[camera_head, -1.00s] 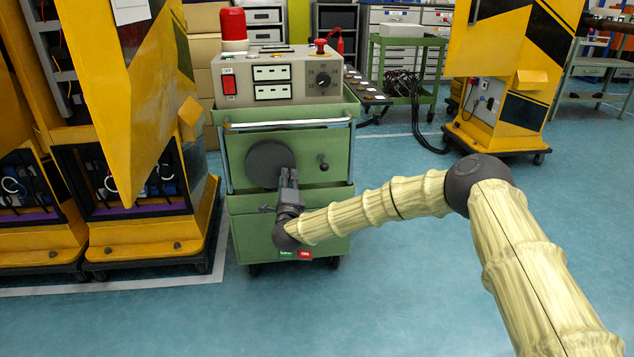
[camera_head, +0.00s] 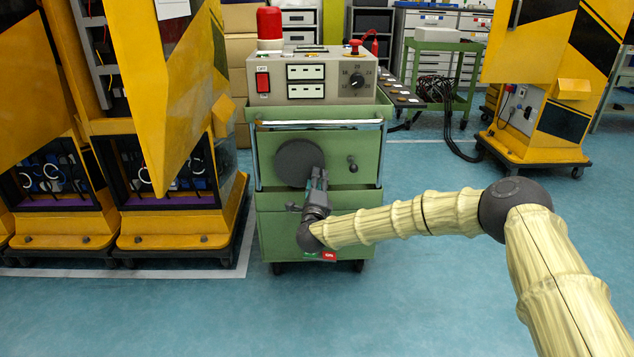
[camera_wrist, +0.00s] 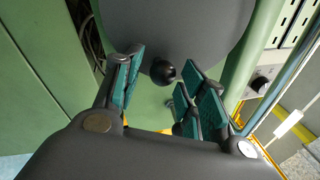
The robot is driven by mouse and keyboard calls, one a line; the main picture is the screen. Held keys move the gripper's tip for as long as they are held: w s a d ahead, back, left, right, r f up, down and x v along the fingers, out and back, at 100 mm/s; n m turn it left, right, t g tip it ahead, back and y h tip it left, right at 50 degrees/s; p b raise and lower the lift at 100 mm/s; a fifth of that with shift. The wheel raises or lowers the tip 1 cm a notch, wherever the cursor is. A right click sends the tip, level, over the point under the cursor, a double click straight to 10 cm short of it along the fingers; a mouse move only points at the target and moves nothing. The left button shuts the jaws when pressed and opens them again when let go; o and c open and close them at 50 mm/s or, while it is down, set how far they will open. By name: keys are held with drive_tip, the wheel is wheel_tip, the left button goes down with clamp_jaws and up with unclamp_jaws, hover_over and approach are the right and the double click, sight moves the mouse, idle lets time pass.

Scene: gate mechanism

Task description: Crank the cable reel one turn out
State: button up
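The cable reel's dark grey disc (camera_head: 295,163) is on the front panel of the green cart (camera_head: 290,225). It also shows at the top of the wrist view (camera_wrist: 190,25). A black ball knob (camera_wrist: 162,72) stands out near the disc's lower edge. My gripper (camera_head: 320,174) is at the disc's lower right, its teal-padded fingers pointing at it. In the wrist view the fingers are spread, with the knob in the gap between the fingertips. I see gaps on both sides of the knob. The head view hides the knob behind my gripper.
A small dark knob (camera_head: 352,163) is on the panel right of the disc. A grey control box (camera_head: 322,80) with a red beacon (camera_head: 269,24) tops the cart. Yellow cabinets (camera_head: 175,150) stand close on the left. Blue floor (camera_head: 430,310) is clear at front and right.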

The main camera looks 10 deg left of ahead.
drive_tip(key=shift+s+a, duration=0.15)
drive_tip(key=shift+a, duration=0.05)
drive_tip(key=v, duration=1.2)
drive_tip(key=s+d+f+n+g+y, duration=0.1)
drive_tip(key=s+d+f+n+g, duration=0.25)
drive_tip(key=s+f, duration=0.45)
drive_tip(key=s+d+f+n+g+y, duration=0.1)
drive_tip(key=s+d+f+n+g, duration=0.3)
drive_tip(key=f, duration=0.6)
drive_tip(key=s+d+f+n+g+y, duration=0.1)
drive_tip(key=s+f+n+g, duration=0.1)
drive_tip(key=s+f+n, duration=0.5)
drive_tip(key=s+d+f+n+g+h, duration=0.2)
drive_tip(key=s+d+f+g, duration=0.3)
drive_tip(key=s+d, duration=0.65)
drive_tip(key=s+d+f+n+g+h, duration=0.2)
drive_tip(key=s+d+f, duration=0.4)
drive_tip(key=s+d, duration=0.55)
drive_tip(key=s+d+r+n+g+h, duration=0.1)
drive_tip(key=s+d+n+g+h, duration=0.15)
drive_tip(key=s+d, duration=0.75)
wheel_tip(320, 180, up, 37)
drive_tip(key=s+a+m+p, duration=0.1)
drive_tip(key=a+p, duration=0.1)
drive_tip(key=p, duration=3.4)
drive_tip(key=shift+s+g+y+p, duration=0.35)
drive_tip(key=shift+s+g+p, duration=0.05)
